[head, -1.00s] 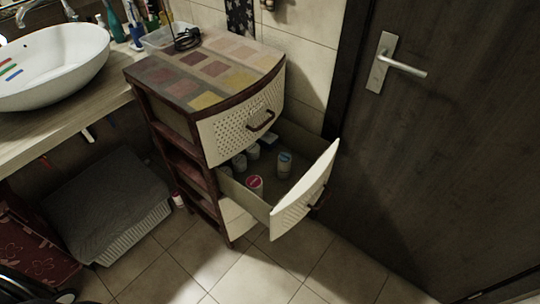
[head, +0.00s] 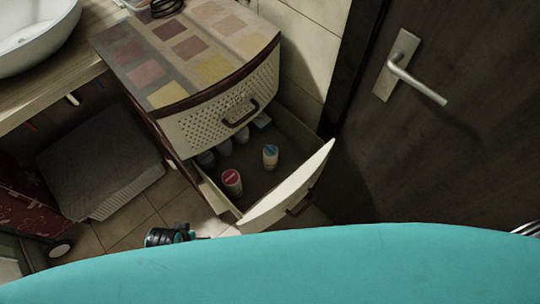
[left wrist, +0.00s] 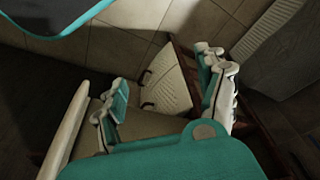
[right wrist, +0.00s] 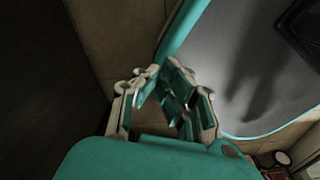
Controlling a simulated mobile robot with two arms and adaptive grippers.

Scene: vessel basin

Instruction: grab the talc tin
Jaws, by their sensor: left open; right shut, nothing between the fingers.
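The open drawer (head: 290,190) holds several small containers. One has a pink-red lid (head: 232,182) and stands near the drawer's front left corner. One has a blue lid (head: 270,157) and stands further right. Several greyish ones (head: 224,147) stand at the back left, partly under the upper drawer. No label is readable, so I cannot tell which is the talc tin. My left gripper (left wrist: 167,92) is open in the left wrist view, with the drawer unit beyond its fingers and no container between them. My right gripper (right wrist: 160,88) is shut and empty, away from the drawer.
The closed perforated drawer (head: 225,110) overhangs the open drawer's back. A dark door with a metal handle (head: 415,80) stands at the right. A grey-covered basket (head: 100,165) sits at the left, under the counter with the basin (head: 35,35). Tiled floor shows between basket and drawer.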

